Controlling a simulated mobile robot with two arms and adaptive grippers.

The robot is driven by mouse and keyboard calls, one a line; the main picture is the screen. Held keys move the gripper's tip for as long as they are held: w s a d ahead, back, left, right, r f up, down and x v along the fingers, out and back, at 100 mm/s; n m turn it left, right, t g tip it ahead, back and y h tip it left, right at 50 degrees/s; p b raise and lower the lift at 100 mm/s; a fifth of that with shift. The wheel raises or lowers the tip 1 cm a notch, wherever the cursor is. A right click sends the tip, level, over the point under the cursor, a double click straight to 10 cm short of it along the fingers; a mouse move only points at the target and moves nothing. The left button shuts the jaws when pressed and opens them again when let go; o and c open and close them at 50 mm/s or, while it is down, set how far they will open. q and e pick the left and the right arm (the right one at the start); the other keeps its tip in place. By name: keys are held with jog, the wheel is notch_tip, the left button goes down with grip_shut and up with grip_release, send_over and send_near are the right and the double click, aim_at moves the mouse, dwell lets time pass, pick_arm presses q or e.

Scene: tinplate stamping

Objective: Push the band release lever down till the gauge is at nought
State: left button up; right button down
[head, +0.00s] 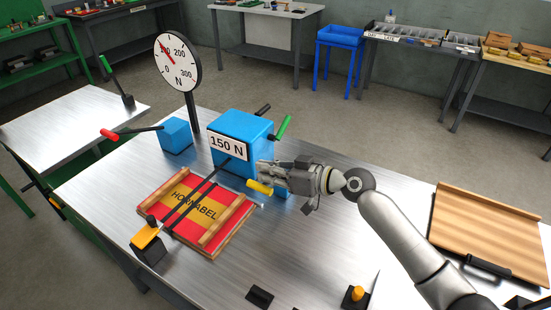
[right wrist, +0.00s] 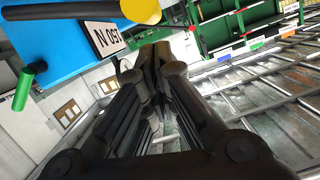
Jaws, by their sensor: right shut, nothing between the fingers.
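The gauge (head: 178,62) is a round white dial marked N on a black post; its red needle points up and left, between 0 and 200, not at nought. A blue box (head: 241,125) labelled 150 N carries a green-handled lever (head: 284,127) and a lower yellow handle (head: 260,187). Which lever is the band release is not marked. My right gripper (head: 262,172) is shut and empty at the box's front right, just above the yellow handle. In the right wrist view the yellow end (right wrist: 140,10) shows beyond the shut fingertips (right wrist: 152,52). My left gripper is out of view.
A red-handled lever (head: 110,135) sits on a small blue block (head: 175,135). A wooden board (head: 485,230) lies at right. The table between is mostly clear.

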aim_at(265, 188)
jog(key=shift+s+f, duration=0.1)
jog(key=shift+f, duration=0.45)
jog(key=shift+s+a+f+n+b, duration=0.2)
jog(key=shift+s+f+n+b, duration=0.1)
jog(key=shift+f+b, duration=0.25)
jog(key=shift+s+a+f+n+b, duration=0.2)
jog(key=shift+f+n+b, duration=0.15)
jog(key=shift+b, duration=0.35)
notch_tip(265, 188, down, 6)
jog(key=s+a+n+t+h+b, duration=0.1)
jog(key=s+n+b, duration=0.1)
jog(key=b, duration=0.6)
jog(key=shift+a+f+n+t, duration=0.15)
jog(key=shift+f+n+t, duration=0.15)
jog(key=shift+n, duration=0.25)
jog(key=shift+s, duration=0.15)
